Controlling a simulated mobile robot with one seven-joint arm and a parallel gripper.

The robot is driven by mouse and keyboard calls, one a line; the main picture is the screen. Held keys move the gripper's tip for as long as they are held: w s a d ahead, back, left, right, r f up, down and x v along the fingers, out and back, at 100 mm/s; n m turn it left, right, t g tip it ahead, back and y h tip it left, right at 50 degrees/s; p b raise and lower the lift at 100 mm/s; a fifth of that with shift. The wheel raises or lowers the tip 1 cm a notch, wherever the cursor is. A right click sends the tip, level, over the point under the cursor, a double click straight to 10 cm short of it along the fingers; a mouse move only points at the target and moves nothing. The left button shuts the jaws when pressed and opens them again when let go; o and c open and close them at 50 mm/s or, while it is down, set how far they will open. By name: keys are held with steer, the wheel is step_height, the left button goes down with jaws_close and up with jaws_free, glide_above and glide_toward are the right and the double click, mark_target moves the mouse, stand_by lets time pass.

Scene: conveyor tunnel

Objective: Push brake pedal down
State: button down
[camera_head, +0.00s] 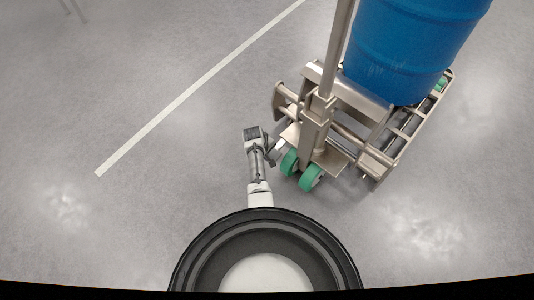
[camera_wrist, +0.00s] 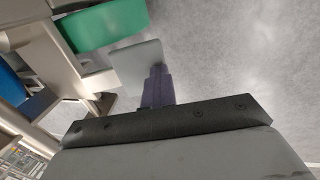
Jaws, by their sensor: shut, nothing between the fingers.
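A metal trolley (camera_head: 318,118) with green wheels stands to the right of my arm in the head view. My gripper (camera_wrist: 158,72) is shut and empty, its dark purplish fingers pointing at the trolley's wheel end. In the wrist view, a flat pale grey plate (camera_wrist: 137,64), which looks like the brake pedal, sits by a green wheel (camera_wrist: 104,25). The fingertips overlap the plate's right edge in the picture; I cannot tell whether they touch it. In the head view my gripper (camera_head: 279,150) is small beside the green wheels (camera_head: 310,178), and the pedal is hard to make out.
A large blue barrel (camera_head: 415,50) stands on the trolley's frame, and a tall metal post (camera_head: 339,45) rises at its near end. The grey floor is clear to the left, crossed by a white line (camera_head: 195,90). Open floor also lies at the lower right.

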stand_by(0.3)
steer(key=s+a+p+v, duration=0.1)
steer(key=p+v, duration=0.5)
steer(key=v, duration=0.8)
steer(key=shift+f+p, duration=0.2)
steer(key=shift+p, duration=0.2)
